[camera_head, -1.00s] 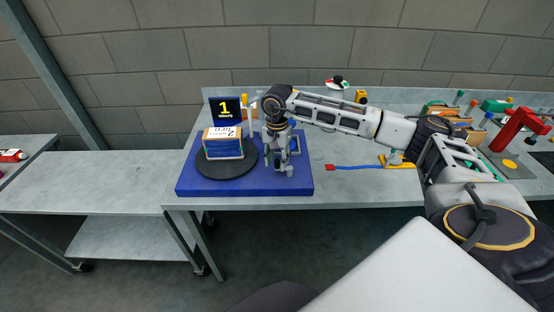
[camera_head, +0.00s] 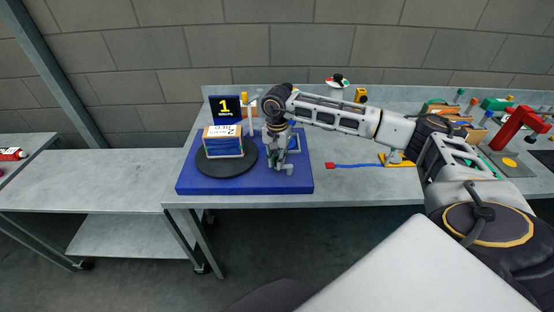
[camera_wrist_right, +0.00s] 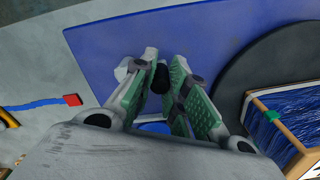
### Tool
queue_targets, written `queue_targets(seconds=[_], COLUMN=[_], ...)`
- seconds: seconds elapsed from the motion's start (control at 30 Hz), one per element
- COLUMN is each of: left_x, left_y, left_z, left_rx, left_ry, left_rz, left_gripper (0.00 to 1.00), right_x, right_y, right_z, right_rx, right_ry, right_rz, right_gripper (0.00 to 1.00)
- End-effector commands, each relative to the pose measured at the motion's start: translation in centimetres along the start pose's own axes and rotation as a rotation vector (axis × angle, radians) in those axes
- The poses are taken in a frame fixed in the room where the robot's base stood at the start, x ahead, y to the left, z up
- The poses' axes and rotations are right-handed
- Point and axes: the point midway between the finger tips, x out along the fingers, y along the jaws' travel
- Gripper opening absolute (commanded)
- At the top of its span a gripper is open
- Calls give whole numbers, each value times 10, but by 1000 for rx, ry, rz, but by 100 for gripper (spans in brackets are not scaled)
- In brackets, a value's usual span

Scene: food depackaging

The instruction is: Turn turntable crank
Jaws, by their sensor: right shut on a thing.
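The turntable (camera_head: 222,170) is a dark round disc on a blue base (camera_head: 240,187); it also shows in the right wrist view (camera_wrist_right: 262,70). A box (camera_head: 222,146) with blue sides and a white printed top stands on the disc. My right gripper (camera_head: 279,163) is right of the disc, over the base. In the right wrist view its green-padded fingers (camera_wrist_right: 162,92) are shut on the crank's dark knob (camera_wrist_right: 160,76). The fingers hide much of the crank. My left gripper is not in view.
A dark display reading 1 (camera_head: 225,109) stands behind the disc. A red-ended blue strip (camera_head: 352,167) lies right of the base. A red device (camera_head: 518,127) and several other items are on the bench's right. A lower table (camera_head: 90,178) stands left.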

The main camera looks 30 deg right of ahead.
Motion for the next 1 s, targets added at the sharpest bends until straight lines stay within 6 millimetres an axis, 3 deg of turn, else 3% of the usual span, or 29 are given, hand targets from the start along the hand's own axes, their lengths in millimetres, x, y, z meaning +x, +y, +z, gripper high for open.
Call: queue_targets(seconds=[0.47,1.0], left_x=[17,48], left_y=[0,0], left_z=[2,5], left_rx=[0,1], left_ry=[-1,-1], left_rz=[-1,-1], left_gripper=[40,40], right_x=[2,1], right_y=[-4,-5], right_z=[-7,-28], right_rx=[155,604], right_ry=[0,1], right_rz=[-2,-3], right_gripper=[0,0])
